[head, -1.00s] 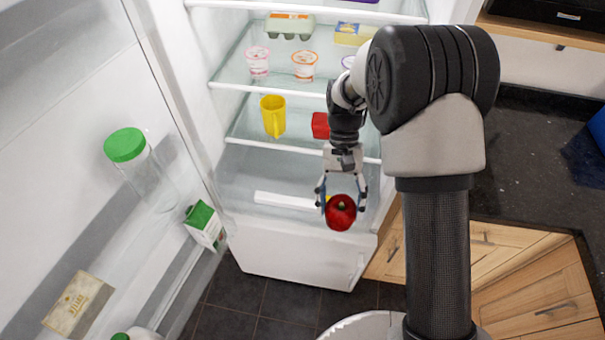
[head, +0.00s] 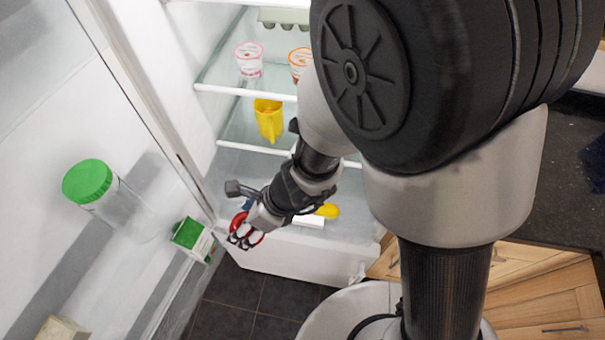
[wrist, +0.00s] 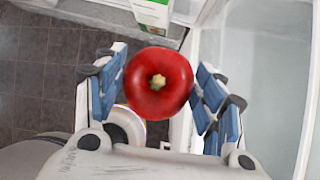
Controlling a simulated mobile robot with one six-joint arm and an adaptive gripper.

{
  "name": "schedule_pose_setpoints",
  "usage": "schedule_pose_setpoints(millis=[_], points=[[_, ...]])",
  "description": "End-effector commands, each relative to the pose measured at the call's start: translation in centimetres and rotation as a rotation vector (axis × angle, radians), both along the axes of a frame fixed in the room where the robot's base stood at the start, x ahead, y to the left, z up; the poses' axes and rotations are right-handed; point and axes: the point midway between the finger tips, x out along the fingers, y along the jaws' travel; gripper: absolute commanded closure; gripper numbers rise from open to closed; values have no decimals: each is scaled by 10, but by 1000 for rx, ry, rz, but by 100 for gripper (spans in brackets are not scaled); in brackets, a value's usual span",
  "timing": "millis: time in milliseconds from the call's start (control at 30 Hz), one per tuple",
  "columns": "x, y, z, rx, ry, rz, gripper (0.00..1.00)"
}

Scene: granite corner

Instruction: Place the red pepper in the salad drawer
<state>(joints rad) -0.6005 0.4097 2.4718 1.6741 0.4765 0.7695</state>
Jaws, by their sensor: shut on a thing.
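The red pepper (wrist: 158,84) is held between the blue-padded fingers of my gripper (wrist: 160,78), its green stem facing the wrist camera. In the head view my gripper (head: 244,232) is near the left front corner of the fridge's bottom drawer, and only slivers of the pepper (head: 256,238) show behind the fingers. The salad drawer seems to be this bottom white compartment; its front (head: 290,262) shows below my arm. A yellow item (head: 328,211) lies in it, partly hidden by my wrist, beside a white strip (head: 310,222).
The open fridge door at left holds a green-lidded jar (head: 88,182) and a green-and-white carton (head: 192,238), close to my gripper. A yellow cup (head: 268,118) and white tubs (head: 249,58) stand on the shelves above. Dark floor tiles (head: 240,300) lie below.

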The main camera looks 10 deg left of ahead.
Motion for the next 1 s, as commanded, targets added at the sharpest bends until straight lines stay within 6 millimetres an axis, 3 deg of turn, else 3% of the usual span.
schedule_pose_setpoints(millis=[200, 333, 700, 1000], points=[[-8, -9, -4, 1, 0, -84, 62], [6, -10, -3, 2, -2, -99, 62], [102, -19, -2, 3, -2, -99, 62], [168, -23, -3, 4, -3, -96, 62]])
